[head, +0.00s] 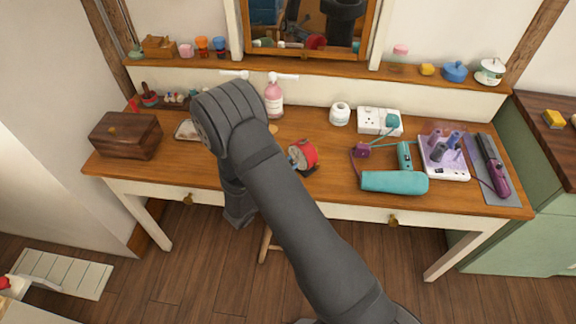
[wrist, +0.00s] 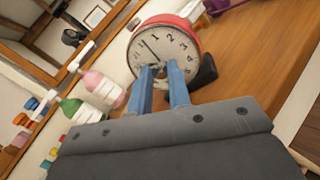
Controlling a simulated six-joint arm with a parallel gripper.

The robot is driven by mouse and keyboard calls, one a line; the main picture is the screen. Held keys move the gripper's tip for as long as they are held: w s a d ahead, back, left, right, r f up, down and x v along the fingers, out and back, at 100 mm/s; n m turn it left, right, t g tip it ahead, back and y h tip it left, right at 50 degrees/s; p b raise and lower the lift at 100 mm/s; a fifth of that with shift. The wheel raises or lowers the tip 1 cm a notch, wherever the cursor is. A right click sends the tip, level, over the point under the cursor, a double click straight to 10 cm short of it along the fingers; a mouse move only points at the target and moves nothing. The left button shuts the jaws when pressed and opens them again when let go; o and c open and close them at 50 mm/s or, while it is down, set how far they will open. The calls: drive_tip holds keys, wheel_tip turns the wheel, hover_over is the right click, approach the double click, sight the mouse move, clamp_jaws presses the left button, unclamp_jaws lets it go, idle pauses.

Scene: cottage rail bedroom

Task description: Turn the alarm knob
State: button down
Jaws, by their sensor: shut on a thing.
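The red alarm clock (head: 307,153) stands on the wooden dressing table, right of my arm. In the wrist view its pale numbered face (wrist: 168,45) is turned toward me and looks tilted. My gripper (wrist: 161,72) has its two blue fingers at the lower part of the clock face. They are shut on the alarm knob, which is mostly hidden between the fingertips.
A pink pump bottle (head: 274,100) stands behind the clock. A teal hair dryer (head: 394,182) and a white socket box (head: 379,121) lie to the right. A wooden box (head: 126,136) is at the left. The table's front edge is close.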

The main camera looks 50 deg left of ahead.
drive_tip(key=c, duration=1.3)
unclamp_jaws()
drive_tip(key=shift+c, duration=0.2)
drive_tip(key=shift+s, duration=0.1)
drive_tip(key=v, duration=1.7)
drive_tip(key=shift+s+f, duration=0.1)
